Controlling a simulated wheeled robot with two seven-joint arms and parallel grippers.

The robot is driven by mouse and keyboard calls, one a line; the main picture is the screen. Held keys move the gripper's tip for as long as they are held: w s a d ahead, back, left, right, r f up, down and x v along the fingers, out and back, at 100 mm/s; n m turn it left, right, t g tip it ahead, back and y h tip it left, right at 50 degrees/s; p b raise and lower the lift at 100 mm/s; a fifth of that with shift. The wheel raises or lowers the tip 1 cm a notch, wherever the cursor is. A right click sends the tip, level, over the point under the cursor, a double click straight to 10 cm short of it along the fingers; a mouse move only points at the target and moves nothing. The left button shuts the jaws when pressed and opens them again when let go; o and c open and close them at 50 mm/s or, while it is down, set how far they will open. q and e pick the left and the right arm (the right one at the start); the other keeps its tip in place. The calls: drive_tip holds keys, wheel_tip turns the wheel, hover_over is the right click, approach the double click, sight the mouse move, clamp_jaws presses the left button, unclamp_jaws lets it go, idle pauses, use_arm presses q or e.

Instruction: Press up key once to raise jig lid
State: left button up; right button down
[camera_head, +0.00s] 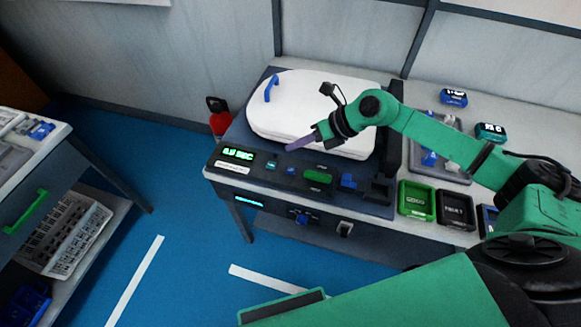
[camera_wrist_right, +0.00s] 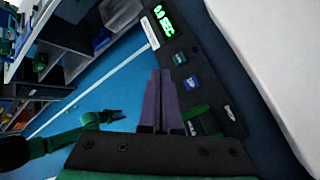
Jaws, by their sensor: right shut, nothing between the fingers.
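The jig (camera_head: 262,95) on the bench carries a white lid (camera_head: 300,90), lying flat, with a blue handle (camera_head: 271,88) at its far left. Its front control panel (camera_head: 218,170) has a green-lit display (camera_head: 238,154) and a row of keys.
A green tray (camera_head: 417,200) and a black tray (camera_head: 456,209) sit right of the jig. A grey tray (camera_head: 440,150) with blue parts lies behind them. A red extinguisher (camera_head: 219,122) stands left of the jig. A shelf cart (camera_head: 55,165) is at far left, with open blue floor between.

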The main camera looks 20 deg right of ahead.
sight(295, 171)
drive_tip(key=f+b, duration=0.1)
drive_tip(key=w+f+b, duration=0.1)
drive_tip(key=f, duration=0.2)
drive_tip(key=shift+w+f+b, duration=0.25)
drive_tip(key=shift+f+b, duration=0.05)
drive_tip(key=shift+b, duration=0.1)
wheel_tip(295, 171, down, 5)
drive_tip(key=b, duration=0.4)
drive_tip(key=shift+s, duration=0.15)
use_arm(q)
wheel_tip(295, 171, down, 7)
drive_tip(key=w, duration=0.2)
use_arm(e)
drive_tip(key=shift+r, duration=0.1)
use_arm(q)
drive_tip(key=shift+w+r, duration=0.15)
drive_tip(key=shift+w, duration=0.15)
drive_tip(key=shift+f, duration=0.35)
use_arm(e)
drive_tip(key=shift+f, duration=0.4)
